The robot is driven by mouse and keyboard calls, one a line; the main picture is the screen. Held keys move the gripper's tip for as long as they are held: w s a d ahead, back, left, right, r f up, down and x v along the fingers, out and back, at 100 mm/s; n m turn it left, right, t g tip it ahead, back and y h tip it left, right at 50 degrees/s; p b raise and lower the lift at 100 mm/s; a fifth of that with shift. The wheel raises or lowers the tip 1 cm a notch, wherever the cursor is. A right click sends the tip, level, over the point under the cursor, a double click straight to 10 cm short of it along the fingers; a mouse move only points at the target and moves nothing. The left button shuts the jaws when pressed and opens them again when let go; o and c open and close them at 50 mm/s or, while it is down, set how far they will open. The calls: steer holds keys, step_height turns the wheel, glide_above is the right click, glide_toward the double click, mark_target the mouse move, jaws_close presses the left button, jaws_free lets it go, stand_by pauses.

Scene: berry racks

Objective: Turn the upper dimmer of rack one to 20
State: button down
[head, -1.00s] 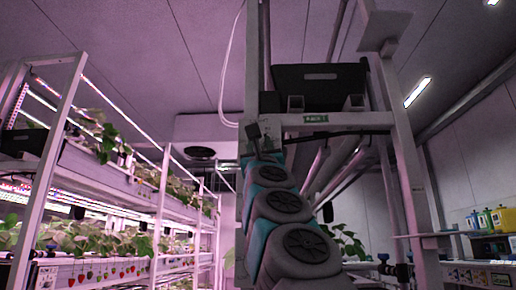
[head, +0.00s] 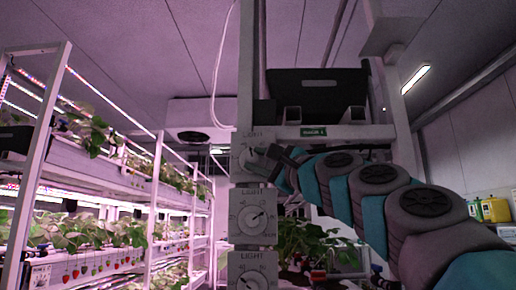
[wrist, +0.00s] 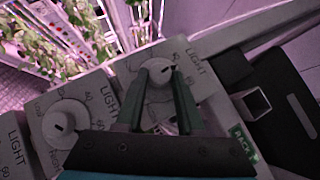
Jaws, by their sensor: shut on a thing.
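The upper dimmer (head: 247,158) is the top one of three LIGHT dials stacked on a pale post. It also shows in the wrist view, where its round pale knob (wrist: 157,88) sits between the fingers. My gripper (head: 266,155) reaches it from the right. In the wrist view my gripper (wrist: 158,74) has one dark green finger on each side of the knob, shut on it. The knob's exact reading is too small to tell. The middle dimmer (head: 250,218) points up and right. A green rack 1 label (head: 313,131) is on the crossbar.
The lower dimmer (head: 252,272) is below the middle one. A black crate (head: 320,84) sits above the crossbar. Plants (head: 310,240) grow behind my arm, right of the post. A planted rack (head: 90,170) stands at the left. Yellow bottles (head: 493,210) stand at the far right.

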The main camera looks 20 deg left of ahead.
steer(key=shift+s+d+r+n+g, duration=0.1)
steer(key=shift+r+n+g, duration=0.3)
steer(key=shift+n+g, duration=0.5)
steer(key=shift+h, duration=0.3)
steer(key=shift+f+n, duration=0.2)
steer(key=shift+n, duration=0.1)
steer(key=c, duration=0.5)
jaws_free()
steer(key=shift+b+v, duration=1)
steer(key=shift+v, duration=2.9)
